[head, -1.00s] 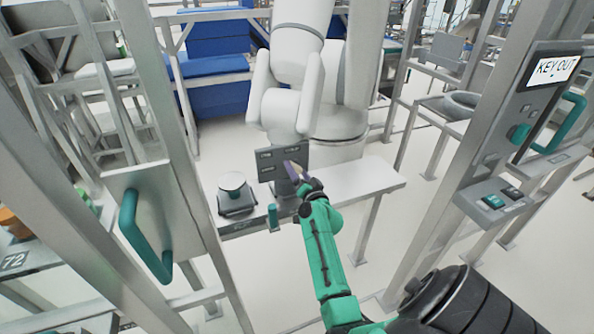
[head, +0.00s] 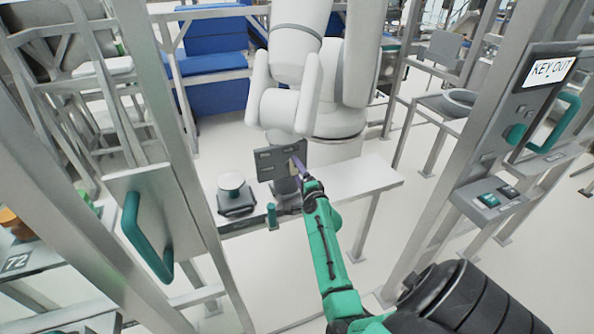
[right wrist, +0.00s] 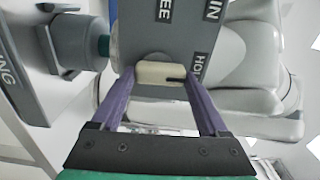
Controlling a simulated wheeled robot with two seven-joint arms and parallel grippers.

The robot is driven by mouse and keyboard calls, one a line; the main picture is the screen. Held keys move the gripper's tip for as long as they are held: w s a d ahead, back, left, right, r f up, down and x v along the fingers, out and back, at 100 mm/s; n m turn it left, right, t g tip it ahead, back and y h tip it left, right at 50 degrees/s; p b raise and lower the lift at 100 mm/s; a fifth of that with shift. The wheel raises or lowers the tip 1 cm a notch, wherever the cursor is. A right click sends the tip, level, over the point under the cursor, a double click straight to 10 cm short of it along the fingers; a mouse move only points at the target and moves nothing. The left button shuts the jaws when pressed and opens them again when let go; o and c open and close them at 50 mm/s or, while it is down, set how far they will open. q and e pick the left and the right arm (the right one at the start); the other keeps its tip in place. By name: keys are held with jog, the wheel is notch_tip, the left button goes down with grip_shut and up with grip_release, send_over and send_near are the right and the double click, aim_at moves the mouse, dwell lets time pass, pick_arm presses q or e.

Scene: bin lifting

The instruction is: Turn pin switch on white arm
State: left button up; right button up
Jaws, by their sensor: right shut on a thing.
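The white arm (head: 300,75) stands behind the table, with a dark grey labelled panel (head: 270,163) at its lower end. In the right wrist view this panel (right wrist: 215,50) carries dark label plates and a small cream-coloured pin switch (right wrist: 158,71). My right gripper (head: 297,161) reaches up to the panel from the front. In the right wrist view its two purple fingers (right wrist: 160,78) are shut on the pin switch, one on each side. Parts of the switch are hidden by the fingers. My left gripper is not in view.
A white-grey table (head: 350,180) stands under the panel, with a round-topped device (head: 232,190) and a small green cylinder (head: 272,216) on its left. Metal frame posts with green handles (head: 143,238) flank both sides. A KEY OUT sign (head: 554,70) is at right.

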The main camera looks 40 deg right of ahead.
jog(key=shift+m, duration=0.3)
jog(key=o, duration=1.2)
jog(key=shift+o, duration=0.2)
jog(key=shift+s+a, duration=0.15)
jog(key=shift+s, duration=0.35)
jog(key=v, duration=1.3)
jog(key=shift+s+a, duration=0.15)
jog(key=shift+s, duration=0.05)
